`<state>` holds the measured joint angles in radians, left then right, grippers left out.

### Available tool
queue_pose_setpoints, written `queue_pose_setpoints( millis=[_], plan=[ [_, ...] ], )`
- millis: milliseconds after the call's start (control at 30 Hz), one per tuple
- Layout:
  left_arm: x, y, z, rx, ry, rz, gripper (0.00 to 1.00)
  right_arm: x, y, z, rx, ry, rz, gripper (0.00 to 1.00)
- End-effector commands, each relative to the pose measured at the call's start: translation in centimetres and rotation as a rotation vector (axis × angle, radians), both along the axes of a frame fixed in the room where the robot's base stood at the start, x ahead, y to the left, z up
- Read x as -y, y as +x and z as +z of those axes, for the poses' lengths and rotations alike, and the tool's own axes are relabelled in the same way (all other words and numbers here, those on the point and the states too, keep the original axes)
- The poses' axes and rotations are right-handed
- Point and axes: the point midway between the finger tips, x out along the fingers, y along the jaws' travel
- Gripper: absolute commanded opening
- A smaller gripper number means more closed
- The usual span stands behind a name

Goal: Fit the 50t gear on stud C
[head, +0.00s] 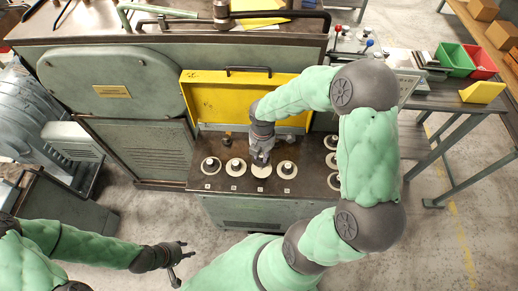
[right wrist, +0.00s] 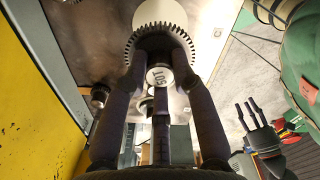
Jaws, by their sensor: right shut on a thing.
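My right gripper (head: 261,159) points down over the machine's top panel at the pale disc (head: 262,172) third from the left in the front row. In the right wrist view its fingers (right wrist: 158,52) are shut around the hub of a dark toothed gear (right wrist: 158,77), marked 50T. The gear overlaps a pale disc (right wrist: 164,12) with the letter C beside it. Stud C itself is hidden, and I cannot tell whether the gear is on it or just above. My left gripper (head: 182,262) is open and empty, low left, away from the panel; it also shows in the right wrist view (right wrist: 254,116).
Pale discs with dark posts stand on both sides, such as one left (head: 235,167) and one right (head: 287,169). Several more line the panel's right side, close to my right arm. A yellow raised cover (head: 225,98) stands behind. Green (head: 455,60) and red bins sit far right.

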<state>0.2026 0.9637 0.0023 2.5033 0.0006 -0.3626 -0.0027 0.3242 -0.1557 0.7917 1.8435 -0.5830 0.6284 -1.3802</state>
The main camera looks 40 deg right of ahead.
Motion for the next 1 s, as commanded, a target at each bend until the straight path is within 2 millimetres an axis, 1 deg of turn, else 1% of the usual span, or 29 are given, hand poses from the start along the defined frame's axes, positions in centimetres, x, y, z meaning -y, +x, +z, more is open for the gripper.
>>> queue_pose_setpoints(
  millis=[267,733,1000],
  plan=[
    [0.0,0.0,-1.0,-0.001,0.0,0.0,0.4,0.0,0.0,-1.1,0.001,-0.001,0.004,0.0],
    [0.0,0.0,-4.6,0.0,0.0,0.0,0.4,0.0,0.1,-4.9,0.002,-0.001,0.003,0.0],
    [0.0,0.0,-5.2,0.0,0.0,0.0,0.4,0.1,0.0,-6.1,0.001,-0.001,0.003,0.0]
  ],
)
